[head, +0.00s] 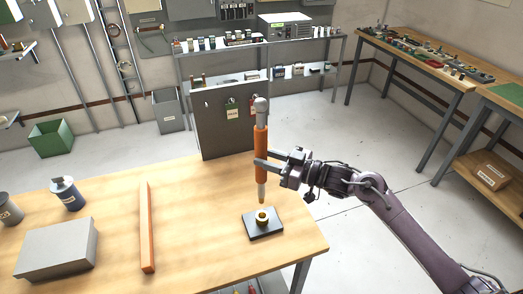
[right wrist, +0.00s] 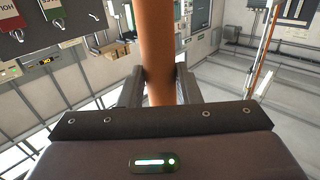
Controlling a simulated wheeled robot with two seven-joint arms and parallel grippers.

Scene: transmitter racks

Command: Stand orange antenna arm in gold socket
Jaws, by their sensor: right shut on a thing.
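The orange antenna arm (head: 261,140) is upright in my right gripper (head: 268,165), with a grey knob at its top and a narrow metal tip at its bottom. The right gripper is shut on it around its orange middle. In the right wrist view the orange shaft (right wrist: 158,55) stands between the two fingers (right wrist: 158,90). The gold socket (head: 262,217) is on a dark square base (head: 264,232) on the wooden table. The arm's lower tip appears just above the socket, with a small gap between them. My left gripper is not in view.
An orange-brown bar (head: 147,228) lies on the table (head: 197,220) left of the socket. A grey box (head: 57,250) and a dark blue canister (head: 68,193) are farther left. A grey panel (head: 220,130) stands at the table's back edge, close behind the antenna arm.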

